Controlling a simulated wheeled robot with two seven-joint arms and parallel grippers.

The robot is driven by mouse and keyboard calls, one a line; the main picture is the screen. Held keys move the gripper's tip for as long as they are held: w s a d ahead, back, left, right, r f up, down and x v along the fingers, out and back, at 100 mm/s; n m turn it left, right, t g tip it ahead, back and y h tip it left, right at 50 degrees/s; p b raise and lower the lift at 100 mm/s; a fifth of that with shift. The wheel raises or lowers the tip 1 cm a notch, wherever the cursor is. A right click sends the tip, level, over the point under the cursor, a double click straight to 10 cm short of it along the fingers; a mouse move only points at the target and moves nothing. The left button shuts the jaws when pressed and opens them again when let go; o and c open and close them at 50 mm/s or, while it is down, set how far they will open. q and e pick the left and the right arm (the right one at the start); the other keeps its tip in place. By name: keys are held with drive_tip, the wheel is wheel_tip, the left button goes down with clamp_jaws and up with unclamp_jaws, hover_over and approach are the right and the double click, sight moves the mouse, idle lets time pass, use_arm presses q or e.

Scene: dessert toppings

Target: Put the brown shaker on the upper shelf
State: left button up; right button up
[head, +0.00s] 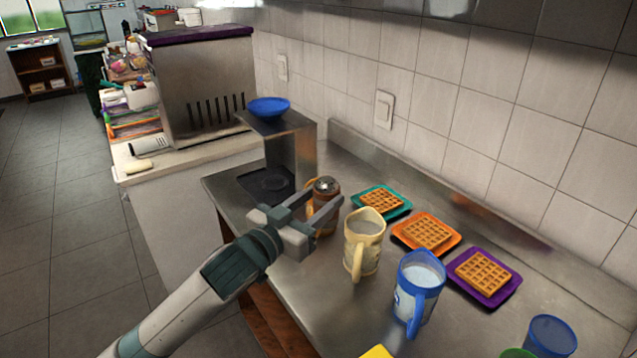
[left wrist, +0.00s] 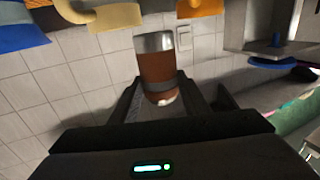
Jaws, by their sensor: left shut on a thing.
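The brown shaker (head: 325,190) has a dark silver perforated top and stands about upright in the head view. My left gripper (head: 318,208) is shut on it, with a finger on either side. In the left wrist view the shaker (left wrist: 158,72) sits between the two fingers. I cannot tell whether its base touches the counter. The metal shelf unit (head: 303,150) stands just behind and left of the shaker. Its upper shelf (head: 290,122) carries a blue bowl (head: 268,106). A dark plate (head: 266,181) lies at its lower level. My right gripper is out of view.
A cream jug (head: 364,240) stands close right of the gripper, with a blue jug (head: 418,285) beyond. Waffles lie on teal (head: 398,212), orange (head: 452,240) and purple (head: 510,290) plates along the tiled wall. A blue cup (head: 550,336) is at lower right.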

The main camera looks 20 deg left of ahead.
use_arm(q)
drive_tip(key=s+a+f+n+t+y, duration=0.1)
drive_tip(key=s+f+n+y, duration=0.2)
drive_tip(key=s+f+y, duration=0.2)
drive_tip(key=s+f, duration=0.3)
drive_tip(key=s, duration=0.1)
drive_tip(key=shift+s+a+n+y, duration=0.25)
drive_tip(key=shift+a+n+y, duration=0.15)
